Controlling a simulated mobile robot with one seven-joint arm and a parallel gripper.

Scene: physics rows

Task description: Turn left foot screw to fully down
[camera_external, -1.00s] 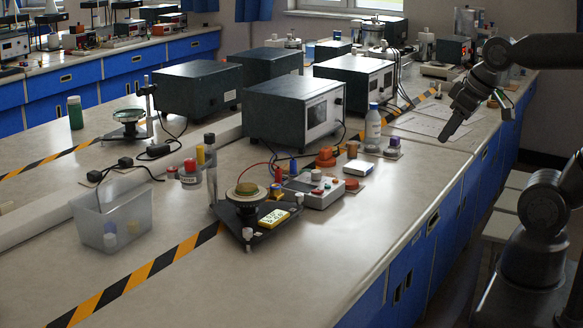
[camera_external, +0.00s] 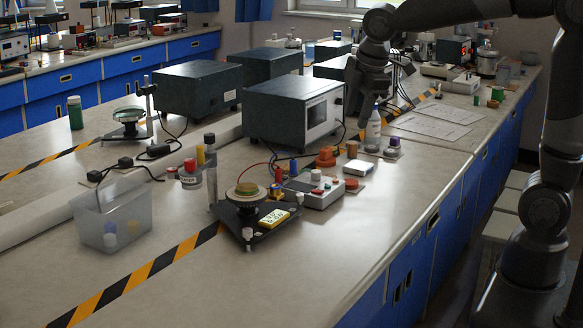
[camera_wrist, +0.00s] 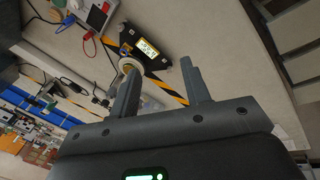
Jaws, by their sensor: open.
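A pale foot screw (camera_external: 248,234) shows at the base's front corner; I cannot tell for sure which screw is the left one. In the wrist view the base (camera_wrist: 160,62) and its display (camera_wrist: 147,48) lie beyond the fingertips. My gripper (camera_wrist: 161,66) is open and empty, its two fingers apart. In the external view my gripper (camera_external: 362,112) hangs above the bench, behind and right of the apparatus, apart from it.
A control box with knobs (camera_external: 318,190) and wires stands right behind the apparatus. A white bottle (camera_external: 373,132) is close to my gripper in the picture. A large dark instrument (camera_external: 285,112) stands behind. A clear bin (camera_external: 112,222) is at left. The front right bench top is clear.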

